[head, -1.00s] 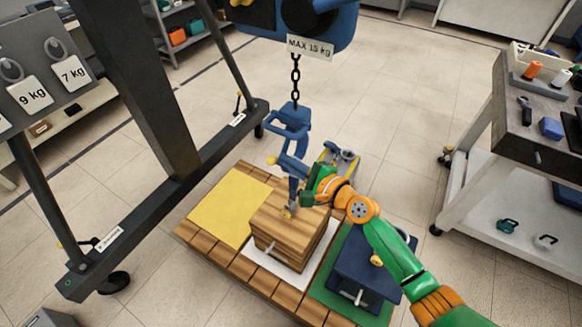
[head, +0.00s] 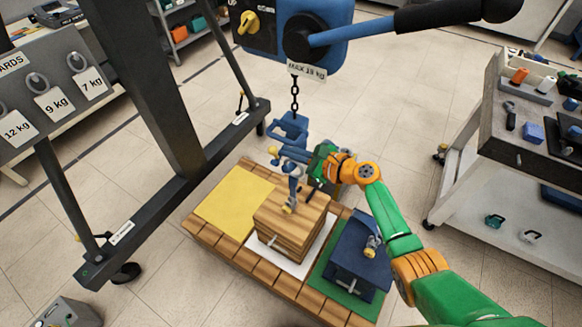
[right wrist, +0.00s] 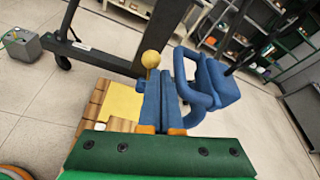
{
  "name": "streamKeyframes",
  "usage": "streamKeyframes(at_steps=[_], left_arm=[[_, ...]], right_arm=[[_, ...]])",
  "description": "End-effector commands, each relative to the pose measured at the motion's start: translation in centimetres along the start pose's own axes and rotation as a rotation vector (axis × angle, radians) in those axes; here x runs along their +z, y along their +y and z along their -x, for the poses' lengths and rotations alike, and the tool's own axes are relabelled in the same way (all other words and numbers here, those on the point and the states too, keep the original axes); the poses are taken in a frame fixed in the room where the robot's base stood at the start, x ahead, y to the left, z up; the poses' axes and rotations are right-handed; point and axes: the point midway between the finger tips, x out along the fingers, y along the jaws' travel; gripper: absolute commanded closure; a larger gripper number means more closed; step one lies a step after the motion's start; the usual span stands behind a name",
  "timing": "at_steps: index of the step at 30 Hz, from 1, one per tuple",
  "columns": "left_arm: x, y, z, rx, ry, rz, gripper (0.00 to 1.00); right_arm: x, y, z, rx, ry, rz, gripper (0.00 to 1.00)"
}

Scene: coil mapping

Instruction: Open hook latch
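The blue hook (head: 291,127) hangs on a chain under the hoist. Its latch has a yellow ball knob (head: 272,150) on the left side; the knob also shows large in the right wrist view (right wrist: 150,59), beside the blue hook frame (right wrist: 208,85). My right gripper (head: 292,154) reaches in from the right, with its tip close to the knob and latch. In the right wrist view narrow blue parts stand close together just below the knob; whether the fingers grip the latch is unclear. My left gripper is not in view.
Below the hook stands a wooden block (head: 285,222) on a slatted pallet (head: 215,240) with a yellow area (head: 236,206). A dark blue weight (head: 352,262) sits on green at right. The hoist frame (head: 165,100) stands left and a tool cart (head: 500,160) right.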

Motion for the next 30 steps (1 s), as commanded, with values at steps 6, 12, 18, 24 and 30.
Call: streamKeyframes(at_steps=[6, 12, 18, 24, 30], left_arm=[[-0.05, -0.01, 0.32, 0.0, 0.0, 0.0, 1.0], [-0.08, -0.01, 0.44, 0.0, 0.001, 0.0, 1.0], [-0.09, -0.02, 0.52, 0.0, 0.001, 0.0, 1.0], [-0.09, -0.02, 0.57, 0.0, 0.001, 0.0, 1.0], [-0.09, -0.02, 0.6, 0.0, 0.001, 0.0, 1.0]], right_arm=[[0.21, -0.22, 0.07, 0.007, 0.0, -0.023, 1.0], [0.27, -0.32, 0.1, 0.011, 0.0, -0.036, 1.0], [0.32, -0.37, 0.11, 0.014, -0.001, -0.044, 1.0], [0.33, -0.39, 0.12, 0.016, 0.0, -0.05, 1.0], [0.33, -0.4, 0.12, 0.017, 0.0, -0.053, 1.0]])
